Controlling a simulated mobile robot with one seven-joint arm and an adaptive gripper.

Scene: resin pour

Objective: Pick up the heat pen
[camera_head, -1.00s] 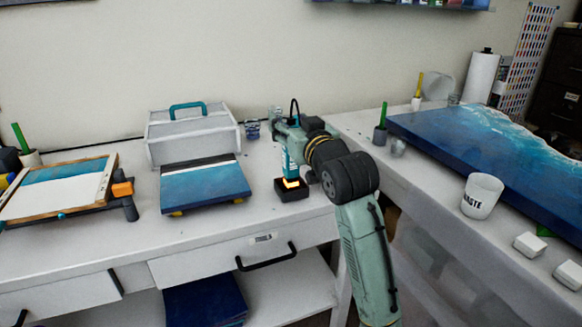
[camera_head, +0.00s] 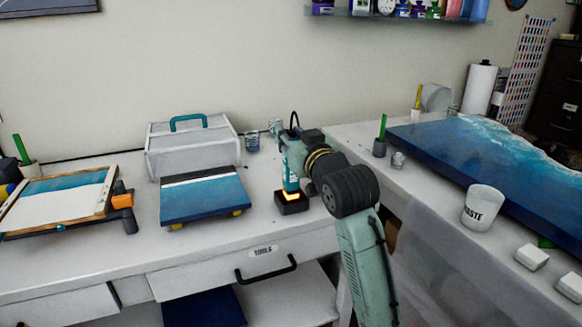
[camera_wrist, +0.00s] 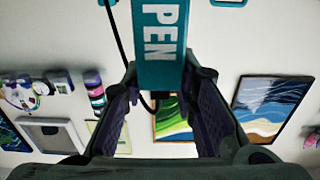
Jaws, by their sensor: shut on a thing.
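The heat pen (camera_head: 291,172) is a teal upright stick on the left table, with a black cord looping from its top. Its lower end meets an orange glow at a small black holder (camera_head: 293,207); I cannot tell whether it still rests in it. My gripper (camera_head: 293,152) comes from the right and is shut on the pen's upper part. In the wrist view, the teal pen body (camera_wrist: 158,50) with white "PEN" lettering lies between the fingertips of my gripper (camera_wrist: 160,78). The finger pads are partly hidden in the head view.
A blue painted board (camera_head: 205,200) and a white box with a teal handle (camera_head: 190,152) stand left of the holder. A small glass (camera_head: 252,142) is behind. The right table holds a large blue panel (camera_head: 470,145) and a waste cup (camera_head: 483,208).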

